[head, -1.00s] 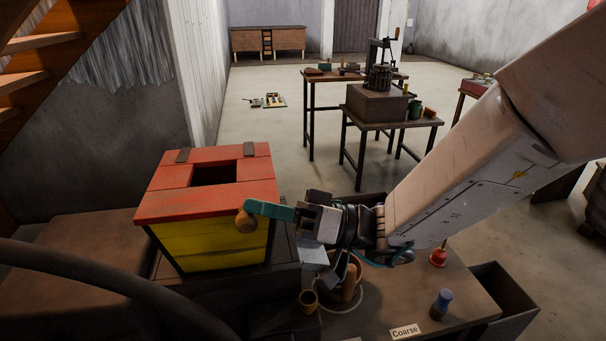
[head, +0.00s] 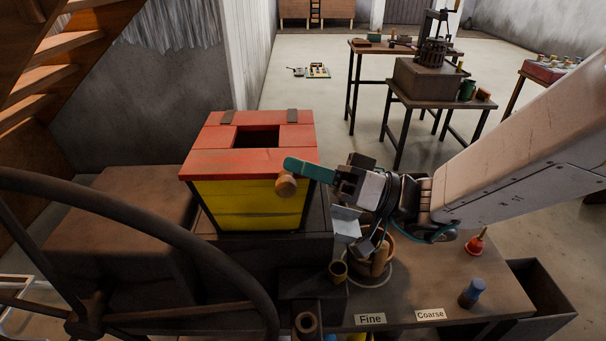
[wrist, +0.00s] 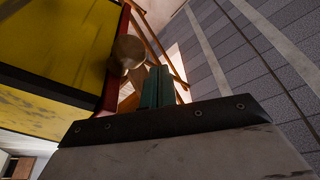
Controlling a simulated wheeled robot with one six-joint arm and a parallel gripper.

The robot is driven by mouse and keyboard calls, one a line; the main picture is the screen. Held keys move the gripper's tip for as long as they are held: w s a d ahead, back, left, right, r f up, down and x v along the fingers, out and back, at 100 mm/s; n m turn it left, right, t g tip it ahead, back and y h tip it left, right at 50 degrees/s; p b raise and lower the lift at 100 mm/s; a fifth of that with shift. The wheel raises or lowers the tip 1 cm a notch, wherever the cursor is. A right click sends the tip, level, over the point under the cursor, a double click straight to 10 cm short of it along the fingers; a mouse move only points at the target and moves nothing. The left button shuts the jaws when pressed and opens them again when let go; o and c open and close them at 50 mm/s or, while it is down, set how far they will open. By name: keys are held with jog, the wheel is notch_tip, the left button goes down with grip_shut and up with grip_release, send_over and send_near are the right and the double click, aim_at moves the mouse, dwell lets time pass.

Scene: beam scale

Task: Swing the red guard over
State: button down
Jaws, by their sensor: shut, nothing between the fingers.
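The red guard (head: 225,165) is a flat red lid with a square dark opening. It lies over the yellow box (head: 240,206), with two dark hinges (head: 226,117) along its far edge. A round wooden knob (head: 286,187) sticks out at its front right corner. In the wrist view, the knob (wrist: 127,52) is just left of the fingertips, and the guard's red edge (wrist: 116,75) shows beside it. My gripper (head: 291,164) is shut and empty, its teal fingers beside and slightly above the knob. I cannot tell whether they touch it.
A dark handwheel (head: 170,225) stands at the front left. A bench (head: 400,290) holds "Fine" (head: 370,319) and "Coarse" (head: 430,314) labels, a cup (head: 338,271), a blue-topped item (head: 472,292) and a red bell-shaped item (head: 476,241).

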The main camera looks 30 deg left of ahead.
jog(key=w+d+f, duration=0.1)
jog(key=w+d, duration=0.4)
jog(key=d, duration=0.3)
jog(key=shift+w, duration=0.15)
jog(key=s+d+f+m+g+h, duration=0.1)
jog(key=s+d+f+m+h, duration=0.25)
jog(key=s+d+h, duration=0.2)
jog(key=s+d+f+m+g+h, duration=0.1)
jog(key=s+d+f+m+h, duration=0.2)
jog(key=s+d+m+h, duration=0.25)
jog(key=d+r+m+t+h, duration=0.2)
jog(key=d+m+t+h, duration=0.1)
jog(key=d, duration=1.1)
jog(key=d+r+m+t+h, duration=0.2)
jog(key=d+t+h, duration=0.3)
jog(key=d, duration=0.9)
jog(key=m+t, duration=0.1)
jog(key=t, duration=0.2)
jog(key=shift+s+r+h, duration=0.25)
jog(key=shift+r+h, duration=0.15)
